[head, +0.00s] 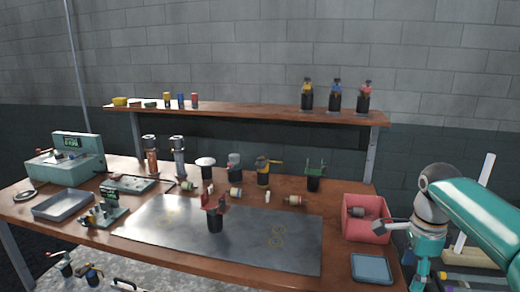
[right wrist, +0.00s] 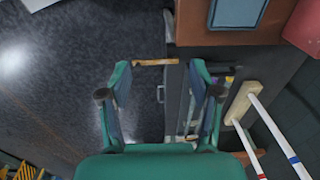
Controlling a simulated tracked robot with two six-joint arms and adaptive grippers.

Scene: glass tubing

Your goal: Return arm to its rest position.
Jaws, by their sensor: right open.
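My right arm comes in from the right in the head view, at the right end of the workbench. Its gripper (head: 425,276) points down beside the bench's right edge, and its lower part is cut off by the frame. In the right wrist view the gripper (right wrist: 162,72) has its two fingers well apart, with nothing held between them. The floor and the bench's side show below it. My left arm and gripper are not in view.
A red bin (head: 367,231) with a part in it and a blue tray (head: 371,268) lie close left of the right arm. A wooden stand with white rods (right wrist: 242,102) is right of the gripper. Several tools stand on the workbench (head: 335,262).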

